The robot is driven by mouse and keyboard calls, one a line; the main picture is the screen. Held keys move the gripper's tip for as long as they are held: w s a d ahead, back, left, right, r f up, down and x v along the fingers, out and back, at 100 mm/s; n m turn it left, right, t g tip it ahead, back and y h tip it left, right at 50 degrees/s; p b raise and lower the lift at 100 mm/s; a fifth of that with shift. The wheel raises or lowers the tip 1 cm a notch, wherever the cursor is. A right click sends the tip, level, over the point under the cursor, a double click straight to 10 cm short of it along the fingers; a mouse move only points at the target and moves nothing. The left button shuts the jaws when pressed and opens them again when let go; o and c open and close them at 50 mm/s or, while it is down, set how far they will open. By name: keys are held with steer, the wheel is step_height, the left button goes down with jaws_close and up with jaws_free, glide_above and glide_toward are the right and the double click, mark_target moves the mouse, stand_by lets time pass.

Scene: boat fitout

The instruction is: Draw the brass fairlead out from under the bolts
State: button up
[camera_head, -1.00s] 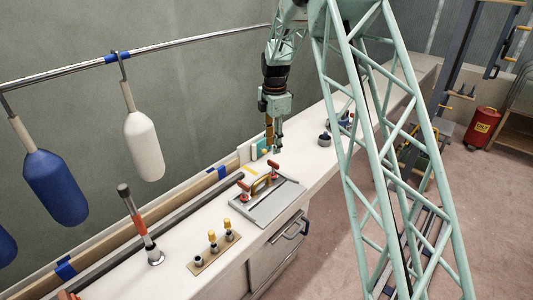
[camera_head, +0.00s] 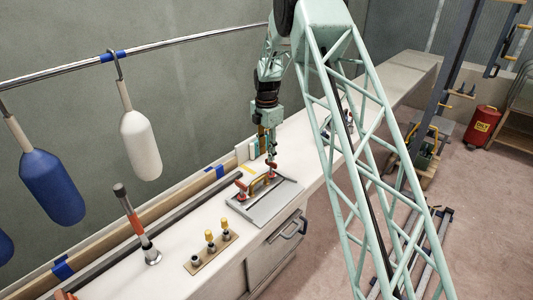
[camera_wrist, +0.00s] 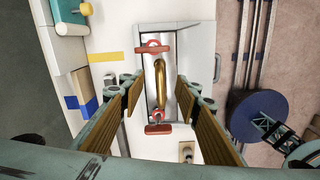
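The brass fairlead (camera_wrist: 160,82) is a long, narrow brass piece lying on a grey metal plate (camera_wrist: 200,45). In the wrist view a red-handled bolt (camera_wrist: 152,50) is at its far end and another red-handled bolt (camera_wrist: 158,128) at its near end. In the head view the fairlead (camera_head: 259,184) shows between the two red bolts on the bench. My gripper (camera_wrist: 166,92) is open, its tan-padded fingers spread to either side of the fairlead. It is above the plate and holds nothing. I cannot tell its exact height.
White and blue fenders (camera_head: 141,145) hang from a rail. Bare white bench (camera_head: 313,160) lies to the plate's right.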

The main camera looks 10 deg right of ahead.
mark_target(267, 175)
steer(key=shift+f, duration=0.15)
steer(key=shift+f+b, duration=0.6)
steer(key=shift+f, duration=6.15)
steer(key=shift+c, duration=0.5)
jaws_close()
steer(key=shift+s+d, duration=0.6)
steer(key=shift+s, duration=0.35)
steer(key=shift+s+d, duration=0.2)
steer(key=shift+s, duration=0.05)
steer(key=shift+s+d+r+b, duration=0.1)
steer(key=shift+s+d+b, duration=0.1)
steer(key=shift+s+d, duration=0.6)
steer(key=shift+s+d+f+b, duration=0.15)
steer(key=shift+s+d, duration=0.4)
steer(key=shift+s, duration=0.6)
steer(key=shift+s+d+r+b, duration=0.2)
steer(key=shift+s+d, duration=0.45)
steer(key=shift+s, duration=0.3)
jaws_free()
